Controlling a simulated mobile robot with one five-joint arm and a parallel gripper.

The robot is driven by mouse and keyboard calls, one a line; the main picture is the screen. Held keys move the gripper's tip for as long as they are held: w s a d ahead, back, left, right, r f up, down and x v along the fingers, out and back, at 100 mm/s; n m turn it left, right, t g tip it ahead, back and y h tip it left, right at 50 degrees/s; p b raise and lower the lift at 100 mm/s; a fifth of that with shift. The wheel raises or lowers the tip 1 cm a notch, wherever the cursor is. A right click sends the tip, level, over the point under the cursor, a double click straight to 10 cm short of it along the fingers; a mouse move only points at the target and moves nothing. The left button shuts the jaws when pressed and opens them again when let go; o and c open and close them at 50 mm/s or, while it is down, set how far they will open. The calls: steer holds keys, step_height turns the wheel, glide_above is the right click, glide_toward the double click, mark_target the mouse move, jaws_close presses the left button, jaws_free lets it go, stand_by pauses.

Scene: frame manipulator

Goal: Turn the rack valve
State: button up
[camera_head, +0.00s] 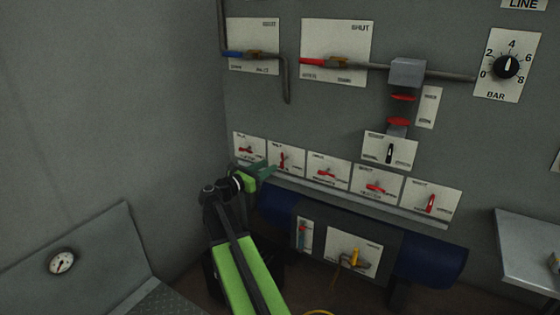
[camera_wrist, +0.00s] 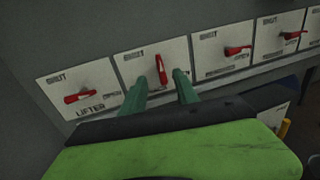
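A row of several white valve plates with red handles runs along the rack in the head view. The second plate's red handle (camera_wrist: 161,69) stands nearly upright in the wrist view; it also shows in the head view (camera_head: 283,160). My gripper (camera_wrist: 160,80) is open. Its two green fingers lie to either side below this handle, with a gap between them and nothing held. Whether a finger touches the plate cannot be told. In the head view my gripper (camera_head: 264,173) is just below the second plate. The first plate's red handle (camera_wrist: 78,97), marked LIFTER, lies roughly level.
The third plate's red handle (camera_wrist: 237,50) lies nearly level close to the right. A ledge (camera_head: 350,202) runs under the plates, above a dark blue cylinder (camera_head: 430,262). Pipes with a red lever (camera_head: 313,62) are higher up. A grey wall (camera_head: 110,110) stands left.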

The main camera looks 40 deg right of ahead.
mark_target(282, 161)
steer(key=d, duration=0.7)
steer(key=shift+w+d, duration=0.2)
jaws_close()
steer(key=shift+w, duration=0.1)
